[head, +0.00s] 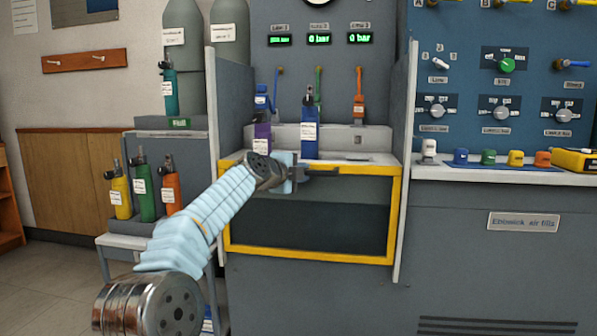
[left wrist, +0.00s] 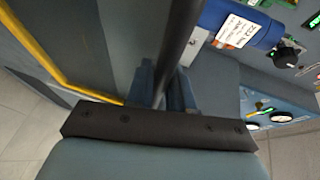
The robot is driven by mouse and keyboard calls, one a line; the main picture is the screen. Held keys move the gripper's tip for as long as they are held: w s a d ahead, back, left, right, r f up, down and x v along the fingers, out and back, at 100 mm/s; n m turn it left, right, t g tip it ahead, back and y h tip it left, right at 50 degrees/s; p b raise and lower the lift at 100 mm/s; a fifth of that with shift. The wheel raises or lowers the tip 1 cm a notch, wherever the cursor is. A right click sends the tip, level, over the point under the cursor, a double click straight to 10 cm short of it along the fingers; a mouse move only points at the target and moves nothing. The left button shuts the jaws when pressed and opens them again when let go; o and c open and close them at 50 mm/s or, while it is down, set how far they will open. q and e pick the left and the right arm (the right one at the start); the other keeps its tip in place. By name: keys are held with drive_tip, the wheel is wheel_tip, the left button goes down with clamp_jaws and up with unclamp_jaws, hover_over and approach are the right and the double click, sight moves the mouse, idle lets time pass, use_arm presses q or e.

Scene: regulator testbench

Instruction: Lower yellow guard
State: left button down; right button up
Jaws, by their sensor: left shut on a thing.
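The yellow guard (head: 394,215) is a rectangular yellow frame around a dark, see-through panel. In the head view it hangs across the front of the bench bay, its top edge about level with the bench surface. Its yellow edge also runs along the upper left of the left wrist view (left wrist: 42,55). My left gripper (head: 296,173) is at the guard's top edge, shut on a dark bar, the guard handle (head: 323,173). In the left wrist view the bar (left wrist: 180,50) passes between the fingers (left wrist: 167,85). My left arm hides part of the guard's left side. My right gripper is not in view.
A blue cylinder (head: 310,136) and a purple one (head: 262,134) stand in the bay behind the guard. Grey side walls (head: 404,150) flank the bay. Several small cylinders (head: 145,190) stand on a rack at left. The control panel (head: 500,80) is at right.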

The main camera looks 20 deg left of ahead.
use_arm(q)
drive_tip(key=c, duration=1.1)
unclamp_jaws()
drive_tip(key=shift+s+a+r, duration=0.1)
drive_tip(key=shift+s, duration=0.15)
drive_tip(key=b+v, duration=0.1)
drive_tip(key=v, duration=1.2)
drive_tip(key=shift+b, duration=0.4)
drive_tip(key=shift+s, duration=0.1)
